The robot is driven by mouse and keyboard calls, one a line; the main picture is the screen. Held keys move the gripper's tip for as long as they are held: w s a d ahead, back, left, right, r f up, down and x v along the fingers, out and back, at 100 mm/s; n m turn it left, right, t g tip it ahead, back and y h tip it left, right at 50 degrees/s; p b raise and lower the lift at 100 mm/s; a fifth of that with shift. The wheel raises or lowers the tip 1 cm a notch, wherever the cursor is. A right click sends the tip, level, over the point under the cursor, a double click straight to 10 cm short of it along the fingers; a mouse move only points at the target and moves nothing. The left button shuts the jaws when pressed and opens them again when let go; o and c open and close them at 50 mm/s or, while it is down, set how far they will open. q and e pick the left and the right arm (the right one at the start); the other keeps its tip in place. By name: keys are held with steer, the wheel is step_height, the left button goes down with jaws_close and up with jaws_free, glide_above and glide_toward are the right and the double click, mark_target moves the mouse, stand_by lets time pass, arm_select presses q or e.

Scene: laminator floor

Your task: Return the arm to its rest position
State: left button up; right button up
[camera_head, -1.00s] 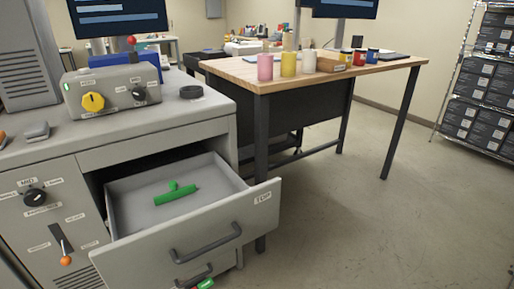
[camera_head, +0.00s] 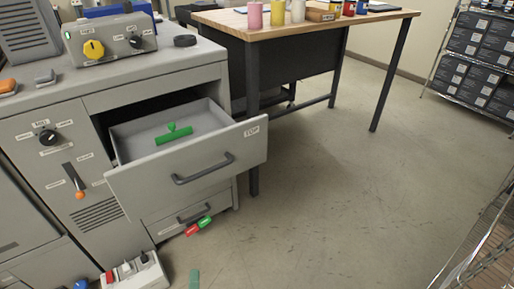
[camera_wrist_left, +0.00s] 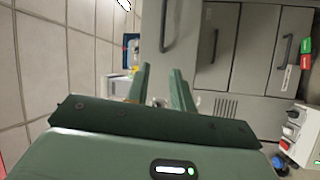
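Only a small green piece of my left gripper (camera_head: 194,279) shows at the bottom edge of the head view, over the floor. In the left wrist view both green fingers of the left gripper (camera_wrist_left: 160,70) stand apart with nothing between them, so it is open and empty. Grey cabinet fronts with dark handles lie beyond the fingers. My right gripper is in no view.
The top drawer (camera_head: 188,177) of the grey cabinet is pulled open, with a green T-shaped object (camera_head: 174,134) inside. A wooden table (camera_head: 318,24) with cups stands behind. A power strip (camera_head: 136,272) lies at lower left. The middle floor is clear.

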arm_select(q)
steer(key=a+f+m+h, duration=0.3)
steer(key=a+m+h, duration=0.45)
steer(key=a, duration=0.65)
steer(key=s+a+f+m+g+y, duration=0.2)
steer(key=s+a+f+m+g, duration=0.5)
steer(key=f, duration=0.4)
steer(key=s+a+f+m+g+y, duration=0.35)
steer(key=s+a+f, duration=0.25)
steer(key=a+f, duration=0.35)
steer(key=s+a+f+m+g+y, duration=0.25)
steer(key=s+a+g, duration=0.25)
steer(key=s+a, duration=0.5)
steer(key=s+a+f+m+g+y, duration=0.2)
steer(key=s+a+g+y, duration=0.15)
steer(key=s+a, duration=0.65)
steer(key=s+d+f+h, duration=0.1)
steer(key=d+f+h, duration=0.1)
steer(key=d, duration=1.1)
steer(key=s+d+f+n+h, duration=0.1)
steer(key=s+d+f+h, duration=0.1)
steer(key=d, duration=1.1)
steer(key=s+d+f+n+g+h, duration=0.1)
steer(key=d+f, duration=0.3)
steer(key=d, duration=0.9)
steer(key=shift+s+d+f+h, duration=0.25)
steer(key=shift+s+f+h, duration=0.1)
steer(key=shift+s+h, duration=0.3)
